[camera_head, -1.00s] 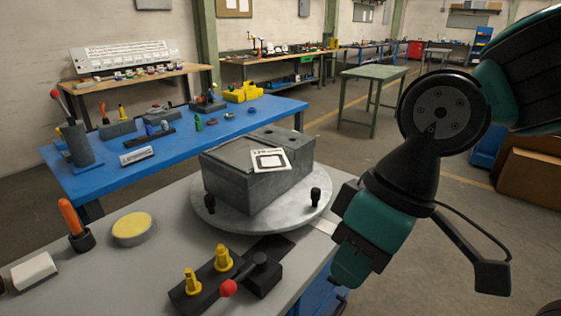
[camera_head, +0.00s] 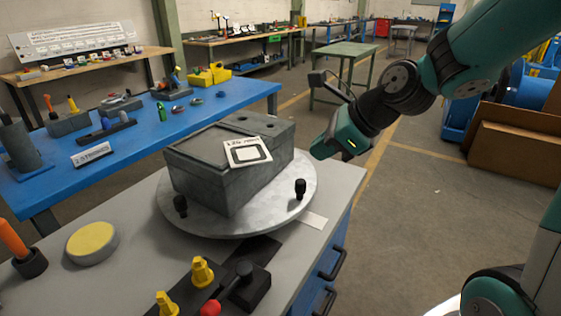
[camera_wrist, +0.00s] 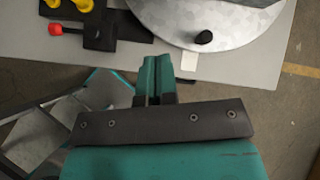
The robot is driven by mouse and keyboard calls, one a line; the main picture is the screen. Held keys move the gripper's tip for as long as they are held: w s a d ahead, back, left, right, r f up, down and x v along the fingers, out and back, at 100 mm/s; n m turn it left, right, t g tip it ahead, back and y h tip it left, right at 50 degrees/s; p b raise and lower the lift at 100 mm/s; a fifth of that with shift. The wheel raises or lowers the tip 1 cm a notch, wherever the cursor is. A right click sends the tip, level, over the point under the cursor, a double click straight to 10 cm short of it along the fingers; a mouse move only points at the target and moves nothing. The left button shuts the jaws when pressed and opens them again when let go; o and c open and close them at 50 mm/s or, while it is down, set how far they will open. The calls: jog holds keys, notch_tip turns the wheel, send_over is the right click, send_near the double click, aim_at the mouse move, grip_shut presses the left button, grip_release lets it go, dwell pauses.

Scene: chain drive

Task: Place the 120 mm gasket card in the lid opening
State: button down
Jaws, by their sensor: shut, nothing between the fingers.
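The gasket card (camera_head: 246,152), white with a black square outline and print, lies tilted on top of the grey metal housing (camera_head: 232,180), toward its right front edge. The lid opening (camera_head: 197,143) appears as a flat recessed panel on the housing's top left; its depth is hard to tell. The housing sits on a round metal turntable (camera_head: 235,222) with black knobs. My gripper (camera_head: 318,152) is to the right of the housing, apart from it, in the head view. In the wrist view my gripper (camera_wrist: 158,60) is shut and empty, over the bench edge.
The grey bench (camera_head: 130,245) holds a yellow-topped round tin (camera_head: 92,242) and a black fixture with a red-knobbed lever (camera_head: 236,290). A blue table (camera_head: 130,155) with tools stands behind.

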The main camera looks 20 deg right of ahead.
jog(key=w+a+f+m, duration=0.3)
jog(key=w+f, duration=0.4)
jog(key=w, duration=0.3)
jog(key=shift+w+a+f+m+t+p, duration=0.2)
jog(key=shift+a+f+m+t+p, duration=0.15)
jog(key=shift+a, duration=0.2)
jog(key=shift+r, duration=0.1)
